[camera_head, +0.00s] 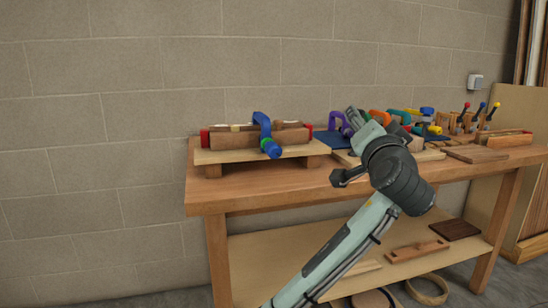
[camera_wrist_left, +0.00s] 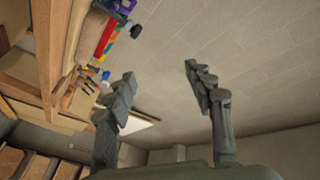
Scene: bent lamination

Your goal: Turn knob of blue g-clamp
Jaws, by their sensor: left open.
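The blue g-clamp (camera_head: 262,125) stands over a wooden block, the bent lamination form (camera_head: 290,135), on the left part of the workbench. Its blue knob (camera_head: 271,150) faces the front, with a green band beside it. My left gripper (camera_head: 354,120) is to the right of the clamp, apart from it, with its fingers pointing up and left. In the left wrist view the two fingers of my left gripper (camera_wrist_left: 162,88) are spread with nothing between them. I cannot make out the blue g-clamp in that view. My right gripper is not in view.
The workbench (camera_head: 205,200) stands against a block wall (camera_head: 130,90). A purple clamp (camera_head: 338,122), coloured clamps (camera_head: 426,112) and screwdrivers (camera_head: 480,112) stand right of the form. A lower shelf (camera_head: 300,245) holds wood pieces. The space left of the bench looks clear.

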